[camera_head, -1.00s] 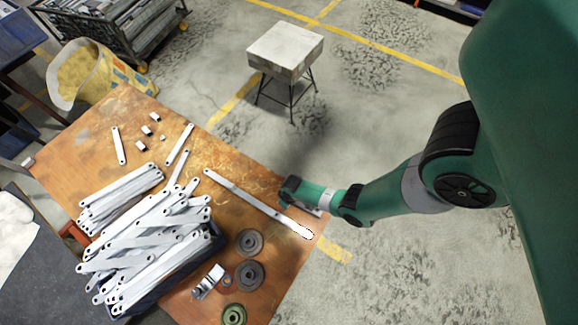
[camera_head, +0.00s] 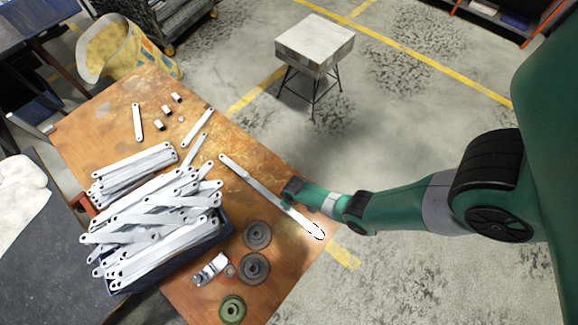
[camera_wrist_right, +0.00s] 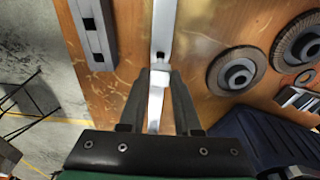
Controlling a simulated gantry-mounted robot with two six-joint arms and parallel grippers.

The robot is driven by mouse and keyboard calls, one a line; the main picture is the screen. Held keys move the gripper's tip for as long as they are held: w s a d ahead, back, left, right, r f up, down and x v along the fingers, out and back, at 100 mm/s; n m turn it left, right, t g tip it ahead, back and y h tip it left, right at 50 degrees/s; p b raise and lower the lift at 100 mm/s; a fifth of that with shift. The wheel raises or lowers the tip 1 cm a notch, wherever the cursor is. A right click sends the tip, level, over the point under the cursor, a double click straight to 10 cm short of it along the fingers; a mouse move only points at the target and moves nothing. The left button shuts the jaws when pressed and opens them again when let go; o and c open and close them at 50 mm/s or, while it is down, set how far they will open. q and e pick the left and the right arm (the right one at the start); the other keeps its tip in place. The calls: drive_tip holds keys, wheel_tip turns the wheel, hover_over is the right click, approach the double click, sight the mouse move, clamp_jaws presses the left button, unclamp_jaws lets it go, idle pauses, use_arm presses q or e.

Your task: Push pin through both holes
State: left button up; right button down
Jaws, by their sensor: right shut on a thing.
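A long pale bracket strip (camera_head: 250,180) lies diagonally on the wooden table, with a brighter, wider section (camera_head: 308,225) at its front right end. My right gripper (camera_head: 291,190) is low over the middle of this line. In the right wrist view my right gripper (camera_wrist_right: 160,75) is shut on a small pale piece (camera_wrist_right: 160,66); I cannot tell if it is a pin or a strip end. Just beyond the fingertips is a strip (camera_wrist_right: 163,28) with a dark hole near its end. Another pale strip (camera_wrist_right: 155,108) shows between the fingers. My left gripper is in neither view.
A grey bar with square holes (camera_wrist_right: 94,40) lies left of the strip in the wrist view. Discs (camera_head: 257,234), a metal clamp-like part (camera_head: 210,269) and a dark blue bin (camera_head: 227,228) heaped with brackets are nearby. Small metal cylinders (camera_head: 160,124) lie farther back.

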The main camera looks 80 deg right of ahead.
drive_tip(key=shift+f+b, duration=0.35)
drive_tip(key=shift+f, duration=0.3)
drive_tip(key=shift+f, duration=0.15)
drive_tip(key=shift+f+b, duration=0.3)
drive_tip(key=shift+b, duration=0.1)
drive_tip(key=shift+f+b, duration=1.2)
drive_tip(key=c, duration=0.5)
unclamp_jaws()
